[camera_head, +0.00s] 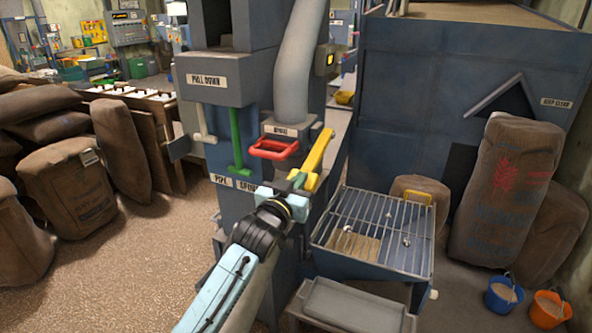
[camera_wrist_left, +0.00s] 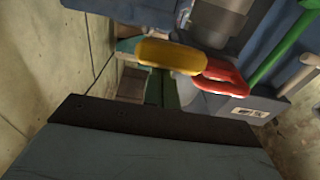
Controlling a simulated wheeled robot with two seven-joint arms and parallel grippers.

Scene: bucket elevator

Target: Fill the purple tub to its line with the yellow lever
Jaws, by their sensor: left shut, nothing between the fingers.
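The yellow lever (camera_head: 318,158) slants up to the right on the front of the blue-grey elevator casing. Its rounded yellow end also shows in the left wrist view (camera_wrist_left: 172,55), overlapping the red handle (camera_wrist_left: 222,78). My left gripper (camera_head: 298,181) is at the lower part of the yellow lever in the head view; it is shut with nothing between its fingers. Whether it touches the lever cannot be told. I see no purple tub in either view. My right gripper is not in view.
A red handle (camera_head: 274,148) and green lever (camera_head: 237,145) sit left of the yellow lever. A barred hopper (camera_head: 375,232) stands to the right, above a grey tray (camera_head: 350,306). Blue (camera_head: 503,296) and orange (camera_head: 549,309) buckets stand by sacks. Open floor lies left.

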